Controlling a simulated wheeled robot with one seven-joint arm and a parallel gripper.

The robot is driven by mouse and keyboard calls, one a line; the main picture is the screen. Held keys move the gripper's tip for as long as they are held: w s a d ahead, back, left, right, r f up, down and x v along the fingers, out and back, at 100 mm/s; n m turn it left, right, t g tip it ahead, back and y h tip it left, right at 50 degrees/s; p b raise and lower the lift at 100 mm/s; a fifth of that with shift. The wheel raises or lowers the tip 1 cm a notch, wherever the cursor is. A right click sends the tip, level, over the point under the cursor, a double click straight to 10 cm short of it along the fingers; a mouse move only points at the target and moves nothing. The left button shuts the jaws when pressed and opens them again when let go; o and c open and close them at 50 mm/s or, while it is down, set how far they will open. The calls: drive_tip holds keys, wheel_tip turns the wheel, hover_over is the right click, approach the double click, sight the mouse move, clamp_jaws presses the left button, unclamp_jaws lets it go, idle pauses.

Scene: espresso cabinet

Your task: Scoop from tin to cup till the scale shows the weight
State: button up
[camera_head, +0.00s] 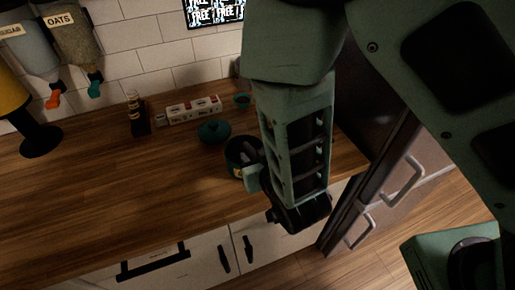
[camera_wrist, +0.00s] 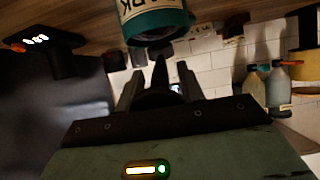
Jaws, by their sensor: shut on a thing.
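The dark teal tin (camera_head: 234,167) stands open on the wooden counter, partly hidden by my arm. Its pale label shows in the wrist view (camera_wrist: 150,8), where the tin is just beyond my fingers. My gripper (camera_wrist: 160,88) is shut on a dark scoop (camera_wrist: 160,72), which is only partly visible; I cannot tell whether it holds anything. A black device with lit digits (camera_wrist: 40,39), seemingly the scale, is at the upper left of the wrist view; its reading is unclear. I cannot identify the cup for certain.
A teal lid (camera_head: 214,131) lies behind the tin. A white-and-red box (camera_head: 193,109), a black holder (camera_head: 138,117) and a small teal bowl (camera_head: 242,99) stand near the tiled wall. Dispensers (camera_head: 72,42) hang at the left. The counter's left front is clear.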

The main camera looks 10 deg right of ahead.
drive_tip(key=shift+w+f+g+p, duration=0.3)
drive_tip(key=shift+f+g+p, duration=0.1)
drive_tip(key=shift+p, duration=0.05)
drive_tip(key=shift+w+a+f+b, duration=0.1)
drive_tip(key=shift+w+f+b, duration=0.15)
drive_tip(key=shift+f+b, duration=0.45)
drive_tip(key=shift+w+a+f+b, duration=0.1)
drive_tip(key=shift+w+f+b, duration=0.1)
drive_tip(key=shift+f+b, duration=0.5)
drive_tip(key=shift+f, duration=0.1)
